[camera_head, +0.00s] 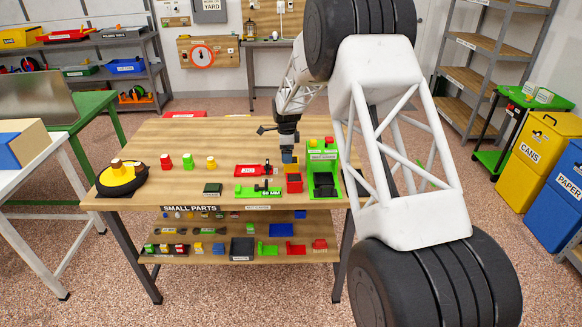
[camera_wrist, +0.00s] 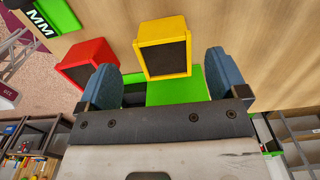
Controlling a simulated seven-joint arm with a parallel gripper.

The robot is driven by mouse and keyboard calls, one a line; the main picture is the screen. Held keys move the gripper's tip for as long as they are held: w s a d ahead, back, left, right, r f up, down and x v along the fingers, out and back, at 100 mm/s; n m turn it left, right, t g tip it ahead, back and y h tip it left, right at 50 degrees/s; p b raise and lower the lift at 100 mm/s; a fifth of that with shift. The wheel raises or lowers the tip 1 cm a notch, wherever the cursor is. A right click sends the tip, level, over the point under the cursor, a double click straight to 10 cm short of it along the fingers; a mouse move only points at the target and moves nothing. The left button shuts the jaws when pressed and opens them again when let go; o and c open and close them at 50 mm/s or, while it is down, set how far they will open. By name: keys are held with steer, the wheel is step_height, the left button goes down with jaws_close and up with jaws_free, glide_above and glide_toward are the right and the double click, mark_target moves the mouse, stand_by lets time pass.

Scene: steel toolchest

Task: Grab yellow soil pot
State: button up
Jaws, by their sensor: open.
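The yellow soil pot (camera_wrist: 164,33) is a small square pot with dark soil, and in the wrist view it lies ahead of and between my fingertips. My gripper (camera_wrist: 160,75) is open, with one blue finger on each side and a gap around the pot. In the head view my gripper (camera_head: 287,156) is over the table beside the yellow pot (camera_head: 292,168), which it partly hides. A red soil pot (camera_wrist: 80,58) is just left of my left finger in the wrist view; it also shows in the head view (camera_head: 294,186).
A red tool (camera_head: 250,170) and a green 50 MM piece (camera_head: 258,191) lie to the left. The table's middle is fairly open.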

steer(key=shift+f, duration=0.1)
steer(key=shift+w+d+f, duration=0.1)
steer(key=shift+w+f, duration=0.05)
steer(key=shift+f, duration=2.4)
steer(key=c, duration=1.1)
steer(key=shift+r, duration=0.1)
steer(key=shift+r, duration=4.95)
